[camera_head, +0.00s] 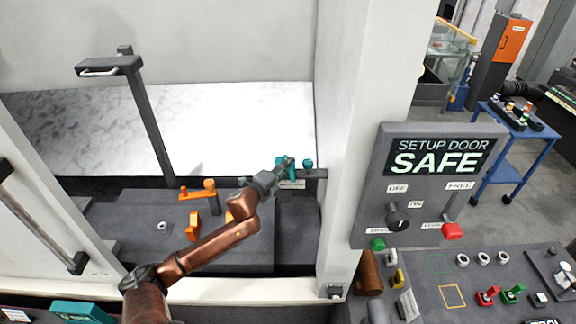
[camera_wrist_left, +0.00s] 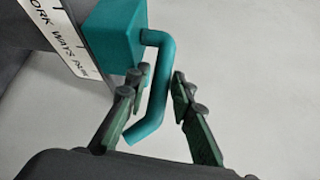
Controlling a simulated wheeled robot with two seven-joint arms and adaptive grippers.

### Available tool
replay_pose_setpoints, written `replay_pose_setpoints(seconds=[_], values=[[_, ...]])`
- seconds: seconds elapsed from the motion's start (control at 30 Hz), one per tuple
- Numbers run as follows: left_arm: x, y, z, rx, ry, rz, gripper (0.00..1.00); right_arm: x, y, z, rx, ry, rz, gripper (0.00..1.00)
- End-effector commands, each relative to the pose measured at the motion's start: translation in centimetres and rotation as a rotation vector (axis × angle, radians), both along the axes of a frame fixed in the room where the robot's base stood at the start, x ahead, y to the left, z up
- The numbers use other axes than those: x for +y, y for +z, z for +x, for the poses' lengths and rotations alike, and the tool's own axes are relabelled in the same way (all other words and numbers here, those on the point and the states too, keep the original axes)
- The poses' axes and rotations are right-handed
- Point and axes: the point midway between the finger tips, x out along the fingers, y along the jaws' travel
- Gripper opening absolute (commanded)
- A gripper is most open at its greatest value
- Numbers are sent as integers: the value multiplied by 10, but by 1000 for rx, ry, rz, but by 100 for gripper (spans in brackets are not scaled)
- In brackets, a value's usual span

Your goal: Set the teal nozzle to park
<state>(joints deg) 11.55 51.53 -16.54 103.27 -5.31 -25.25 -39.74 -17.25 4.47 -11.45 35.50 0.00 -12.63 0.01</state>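The teal nozzle (camera_wrist_left: 158,85) is a bent pipe coming out of a teal block (camera_wrist_left: 113,35) in the left wrist view. A white label strip (camera_wrist_left: 62,38) beside the block reads WORK, WAYS and a partly blurred third word like PARK. My left gripper (camera_wrist_left: 160,90) is open, with one finger on each side of the pipe. The left finger is close to the pipe; whether it touches I cannot tell. In the head view my left gripper (camera_head: 268,182) reaches the teal parts (camera_head: 308,164) on a dark bracket by the white pillar. My right gripper is not in view.
Orange fixtures (camera_head: 198,190) stand on the grey block inside the machine. A control panel (camera_head: 430,185) reading SETUP DOOR SAFE is on the pillar's right. A console (camera_head: 470,285) with red and green switches is below it. A door handle (camera_head: 45,215) is at left.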

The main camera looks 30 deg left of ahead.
Motion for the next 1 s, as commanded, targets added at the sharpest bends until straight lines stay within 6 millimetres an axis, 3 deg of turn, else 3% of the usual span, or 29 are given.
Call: replay_pose_setpoints(seconds=[0.37,0.7,1.0], values=[[-1,-2,7,1,-1,-1,22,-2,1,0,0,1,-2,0],[-1,-2,7,2,-1,-1,0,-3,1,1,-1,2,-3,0],[-1,-3,6,3,0,-1,0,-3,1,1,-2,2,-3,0]])
